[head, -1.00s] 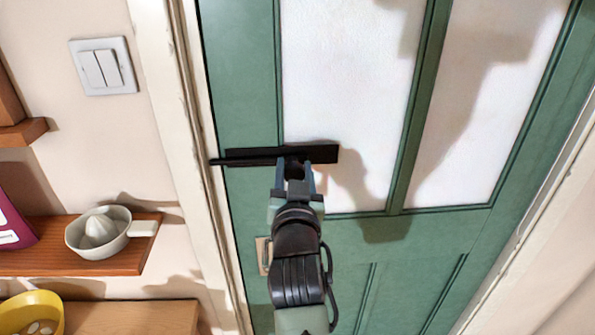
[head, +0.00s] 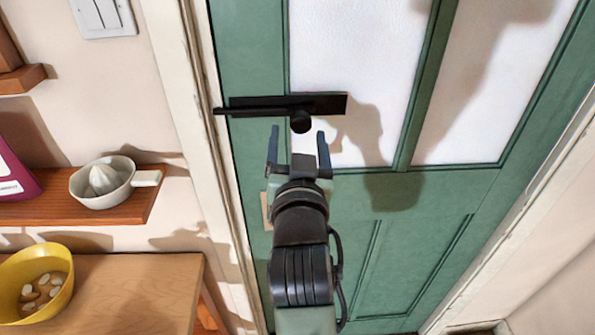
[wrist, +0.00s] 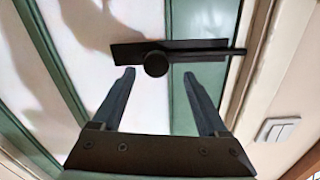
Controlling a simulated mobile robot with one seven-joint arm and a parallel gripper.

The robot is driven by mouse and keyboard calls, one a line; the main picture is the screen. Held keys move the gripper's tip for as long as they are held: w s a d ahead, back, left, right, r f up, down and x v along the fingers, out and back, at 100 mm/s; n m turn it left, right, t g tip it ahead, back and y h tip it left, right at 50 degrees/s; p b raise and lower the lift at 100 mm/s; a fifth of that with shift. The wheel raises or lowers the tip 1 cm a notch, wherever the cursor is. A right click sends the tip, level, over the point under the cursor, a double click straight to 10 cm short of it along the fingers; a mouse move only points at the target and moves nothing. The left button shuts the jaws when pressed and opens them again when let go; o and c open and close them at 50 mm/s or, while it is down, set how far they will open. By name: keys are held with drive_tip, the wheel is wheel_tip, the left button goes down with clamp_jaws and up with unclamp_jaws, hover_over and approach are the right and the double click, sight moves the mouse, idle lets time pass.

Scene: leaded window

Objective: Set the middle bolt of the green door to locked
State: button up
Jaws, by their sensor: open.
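The green door (head: 425,222) with pale glass panes fills the middle and right of the head view. Its black middle bolt (head: 270,104) lies horizontally across the door, with a round knob (head: 301,122) near its right part. The bar's left tip reaches past the door's left edge onto the white frame. My gripper (head: 298,135) is open and empty, just below the knob in the head view, its fingers apart from it. In the wrist view the knob (wrist: 156,64) shows beyond and between the two open fingers, and the bar (wrist: 215,51) extends toward the frame.
The white door frame (head: 180,80) borders the door's left edge. Left of it are a shelf (head: 50,208) with a citrus juicer (head: 103,180), a yellow bowl (head: 38,282) on a wooden surface (head: 140,290), and a light switch (head: 102,14). Space before the door looks clear.

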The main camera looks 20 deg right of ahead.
drive_tip(key=b+v, duration=0.1)
drive_tip(key=v, duration=0.6)
drive_tip(key=shift+b, duration=0.35)
drive_tip(key=shift+w+r, duration=0.1)
drive_tip(key=s+a+r+n+t+y, duration=0.1)
drive_tip(key=s+a+r+t+y, duration=0.1)
drive_tip(key=r, duration=0.8)
drive_tip(key=s+a+r+n+t+y, duration=0.1)
drive_tip(key=s+a+r+t, duration=0.3)
drive_tip(key=r, duration=0.6)
drive_tip(key=s+a+r+n+t+y, duration=0.2)
drive_tip(key=a+r, duration=0.4)
drive_tip(key=r, duration=0.4)
drive_tip(key=shift+s+a+r+n+t+y, duration=0.35)
drive_tip(key=shift+s+n+t, duration=0.4)
drive_tip(key=shift+t, duration=0.35)
